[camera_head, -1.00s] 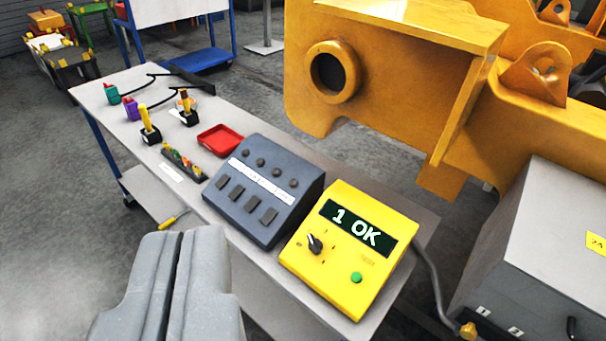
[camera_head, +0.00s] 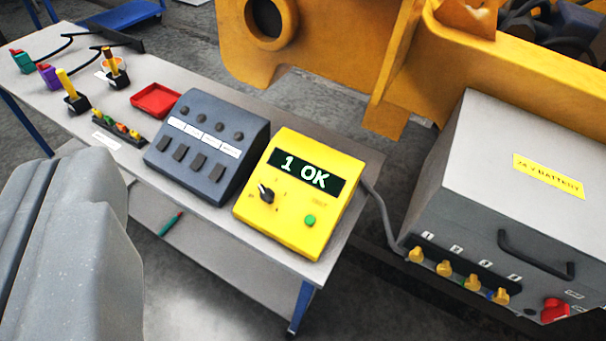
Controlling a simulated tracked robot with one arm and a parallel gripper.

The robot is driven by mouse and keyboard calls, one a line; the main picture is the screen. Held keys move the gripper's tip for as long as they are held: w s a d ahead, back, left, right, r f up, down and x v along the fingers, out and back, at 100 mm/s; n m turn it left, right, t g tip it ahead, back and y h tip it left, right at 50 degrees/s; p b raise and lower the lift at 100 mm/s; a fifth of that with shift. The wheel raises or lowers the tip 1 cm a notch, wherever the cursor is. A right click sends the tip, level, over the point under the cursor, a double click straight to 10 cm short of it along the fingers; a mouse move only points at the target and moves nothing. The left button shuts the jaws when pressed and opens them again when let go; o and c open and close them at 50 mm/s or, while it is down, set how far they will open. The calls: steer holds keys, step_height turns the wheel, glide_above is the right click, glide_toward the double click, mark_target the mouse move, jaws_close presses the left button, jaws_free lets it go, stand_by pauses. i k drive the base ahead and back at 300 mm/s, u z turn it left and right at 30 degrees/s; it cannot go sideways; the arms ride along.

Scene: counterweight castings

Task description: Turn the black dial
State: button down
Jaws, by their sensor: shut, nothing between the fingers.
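The black dial (camera_head: 266,193) sits on the lower left of the sloped face of a yellow box (camera_head: 336,208). The box's dark display (camera_head: 304,173) reads "1 OK", and a green button (camera_head: 310,221) is to the right of the dial. The dial has a light pointer mark and small marks around it, too small to read. My gripper (camera_head: 60,190) fills the lower left of the view as two grey fingers pressed together. It is shut and empty, to the left of the dial and apart from it. The fingertips look nearer to the camera than the box.
A grey box with switches (camera_head: 208,150) stands directly left of the yellow box on the bench (camera_head: 330,132). A red tray (camera_head: 156,100) and upright tools are farther left. A grey battery cabinet (camera_head: 495,150) with yellow knobs stands right. A large yellow casting (camera_head: 330,50) is behind.

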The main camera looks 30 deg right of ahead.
mark_target(266, 194)
steer(key=k, duration=1.25)
steer(key=z, duration=0.35)
steer(key=i, duration=0.8)
steer(key=z, duration=0.35)
steer(key=i, duration=1.2)
steer(key=u, duration=0.25)
